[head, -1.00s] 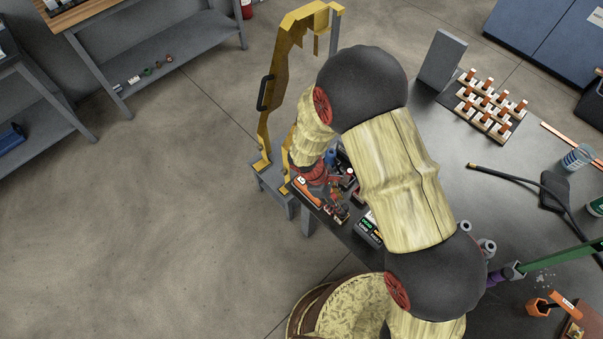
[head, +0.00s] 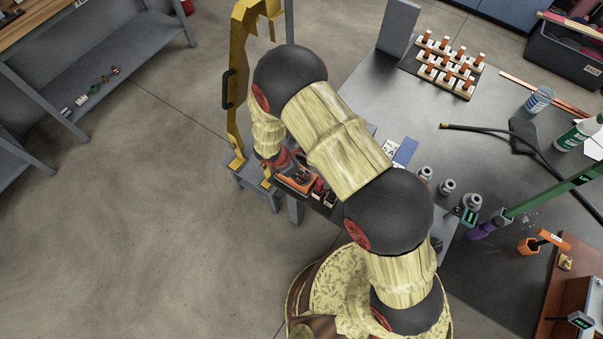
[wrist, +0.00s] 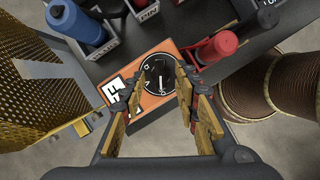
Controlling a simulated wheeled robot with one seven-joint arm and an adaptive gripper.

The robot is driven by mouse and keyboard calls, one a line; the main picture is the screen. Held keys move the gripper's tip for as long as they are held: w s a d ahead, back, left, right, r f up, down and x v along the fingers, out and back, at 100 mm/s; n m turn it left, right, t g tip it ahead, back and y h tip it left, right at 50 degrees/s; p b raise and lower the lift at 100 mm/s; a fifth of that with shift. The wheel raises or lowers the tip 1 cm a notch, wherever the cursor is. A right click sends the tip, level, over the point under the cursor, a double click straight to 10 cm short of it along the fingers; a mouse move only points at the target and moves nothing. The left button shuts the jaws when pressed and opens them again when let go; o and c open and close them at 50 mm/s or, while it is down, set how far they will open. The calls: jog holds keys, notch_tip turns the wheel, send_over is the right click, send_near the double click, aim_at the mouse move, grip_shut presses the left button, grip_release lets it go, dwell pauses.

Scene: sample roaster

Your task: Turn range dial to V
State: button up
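In the wrist view, an orange meter (wrist: 166,98) with a white label lies on the dark bench. Its round black range dial (wrist: 158,74) carries small white marks and a raised pointer knob; the letters are too small to read. My gripper (wrist: 159,84) is open, with one finger on each side of the dial's middle. I cannot tell whether either finger touches the knob. In the head view, my gripper (head: 283,163) is above the orange meter (head: 297,182) at the bench's left edge, and my arm hides the dial.
A blue bottle (wrist: 74,22) in a grey holder is at upper left. A yellow stand (head: 238,100) rises beside the bench (head: 400,105) in the head view. Open floor lies left.

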jog(key=shift+x, duration=0.95)
jog(key=shift+c, duration=1.3)
grip_shut()
